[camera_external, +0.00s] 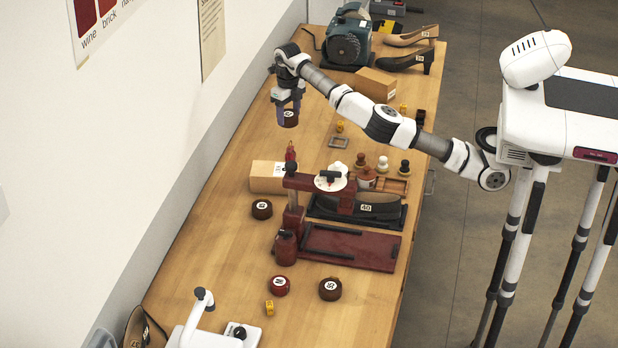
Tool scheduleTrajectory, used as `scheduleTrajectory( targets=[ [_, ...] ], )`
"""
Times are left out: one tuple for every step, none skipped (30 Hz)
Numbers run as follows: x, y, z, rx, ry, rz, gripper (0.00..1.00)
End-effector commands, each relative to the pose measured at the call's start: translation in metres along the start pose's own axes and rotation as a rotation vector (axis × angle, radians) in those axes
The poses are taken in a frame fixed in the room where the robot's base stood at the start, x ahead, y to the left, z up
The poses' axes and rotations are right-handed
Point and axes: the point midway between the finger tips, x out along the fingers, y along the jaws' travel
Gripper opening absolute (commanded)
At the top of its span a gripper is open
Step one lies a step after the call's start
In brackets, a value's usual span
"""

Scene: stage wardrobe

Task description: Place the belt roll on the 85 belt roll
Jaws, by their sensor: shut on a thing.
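My gripper (289,108) is at the far left part of the workbench, pointing down. It is shut on a dark brown belt roll (289,121), whose pale label faces up between the fingers. The held roll appears to be above the bench top; the exact gap cannot be told. A brown belt roll (330,289) lies flat near the front of the bench, its tilted label looking like 85 but hard to read. A dark red roll (279,286) lies to its left. Another dark brown roll (262,209) lies farther back, near the wall side. My gripper is well away from these three.
A dark red press (350,245) stands mid-bench, between my gripper and the front rolls. Shoes (405,61) and a green machine (348,42) are at the back.

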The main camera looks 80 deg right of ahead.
Motion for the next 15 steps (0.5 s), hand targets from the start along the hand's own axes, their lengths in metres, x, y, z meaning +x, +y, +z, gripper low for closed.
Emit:
scheduleTrajectory(
  targets=[
    [-0.008, 0.03, -0.004, -0.095, 0.0, 0.0, 0.32],
    [-0.009, 0.046, -0.006, -0.15, -0.001, 0.0, 0.32],
    [-0.011, 0.066, -0.01, -0.22, -0.001, 0.0, 0.32],
    [-0.012, 0.081, -0.013, -0.269, -0.001, 0.0, 0.32],
    [-0.013, 0.094, -0.017, -0.317, -0.002, 0.0, 0.32],
    [-0.014, 0.111, -0.022, -0.375, -0.001, 0.0, 0.32],
    [-0.015, 0.123, -0.025, -0.416, -0.002, 0.0, 0.32],
    [-0.016, 0.134, -0.029, -0.453, -0.002, -0.001, 0.32],
    [-0.017, 0.146, -0.034, -0.498, -0.002, -0.001, 0.32],
    [-0.017, 0.155, -0.037, -0.528, -0.002, 0.0, 0.32],
    [-0.018, 0.162, -0.04, -0.552, -0.001, 0.0, 0.32],
    [-0.018, 0.17, -0.043, -0.582, -0.002, 0.0, 0.32],
    [-0.019, 0.174, -0.045, -0.6, -0.002, -0.001, 0.32],
    [-0.019, 0.179, -0.047, -0.615, -0.002, -0.001, 0.32],
    [-0.018, 0.183, -0.049, -0.629, -0.002, 0.0, 0.32]
  ],
)
